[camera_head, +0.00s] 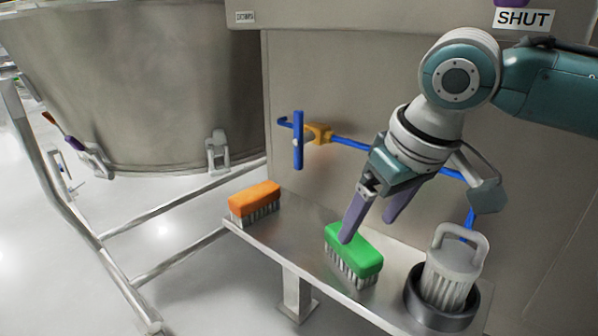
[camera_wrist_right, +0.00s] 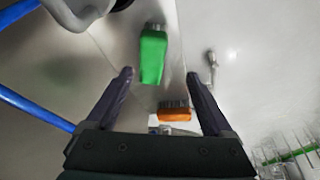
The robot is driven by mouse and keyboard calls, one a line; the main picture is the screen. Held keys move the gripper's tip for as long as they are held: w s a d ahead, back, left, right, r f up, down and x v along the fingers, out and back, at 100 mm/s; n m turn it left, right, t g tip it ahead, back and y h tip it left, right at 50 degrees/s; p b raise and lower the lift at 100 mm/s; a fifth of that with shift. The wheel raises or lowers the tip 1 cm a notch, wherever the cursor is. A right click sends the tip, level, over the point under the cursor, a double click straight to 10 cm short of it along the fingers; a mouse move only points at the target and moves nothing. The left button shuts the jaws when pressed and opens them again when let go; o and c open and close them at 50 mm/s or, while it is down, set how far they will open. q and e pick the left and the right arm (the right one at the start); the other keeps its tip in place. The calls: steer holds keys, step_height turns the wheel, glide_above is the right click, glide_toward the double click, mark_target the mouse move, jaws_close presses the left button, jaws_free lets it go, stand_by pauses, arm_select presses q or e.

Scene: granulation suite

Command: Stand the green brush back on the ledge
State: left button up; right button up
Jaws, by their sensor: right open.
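The green brush (camera_head: 353,252) is on the steel ledge (camera_head: 288,236), its green back up and its pale bristles down. It also shows in the right wrist view (camera_wrist_right: 153,57), ahead of and between the spread fingers. My right gripper (camera_head: 368,229) is open and empty above the brush. One purple finger overlaps the green back in the head view; I cannot tell whether it touches. Both fingers show apart in the right wrist view (camera_wrist_right: 160,76). My left gripper is in neither view.
An orange brush (camera_head: 255,197) stands on the ledge's left end. A grey handled brush sits in a dark round holder (camera_head: 442,312) at the right. A blue hose with a handle (camera_head: 298,140) runs along the steel wall behind. A large vessel (camera_head: 130,80) stands at left.

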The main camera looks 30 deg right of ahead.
steer(key=s+a+f+n+y, duration=0.1)
steer(key=s+a+f, duration=0.1)
steer(key=s+a, duration=0.4)
steer(key=s+a+f+n+y, duration=0.1)
steer(key=s+a+f+n, duration=0.15)
steer(key=s+a, duration=0.35)
steer(key=s+d+m+h, duration=0.2)
steer(key=s+d, duration=0.2)
steer(key=s, duration=0.5)
steer(key=shift+r, duration=0.45)
